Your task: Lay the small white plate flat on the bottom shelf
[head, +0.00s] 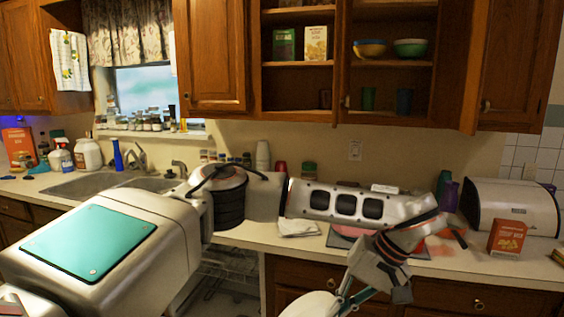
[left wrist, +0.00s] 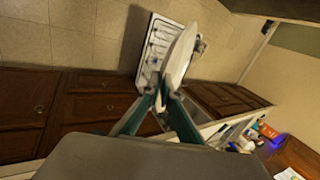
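The small white plate (head: 312,305) is at the bottom edge of the head view, partly cut off. It also shows tilted on edge in the left wrist view (left wrist: 182,55). My left gripper (head: 348,299) hangs in front of the counter, its teal fingers (left wrist: 163,92) shut on the plate's rim. A wire rack (head: 232,262) shows in an opening under the counter, partly behind my arm. My right gripper is not in view.
My left arm crosses above the counter and hides part of it. A red box (head: 507,238) and a silver bread box (head: 510,207) stand at the right. A folded cloth (head: 298,228) lies mid-counter. A white slotted rack (left wrist: 160,46) shows behind the plate.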

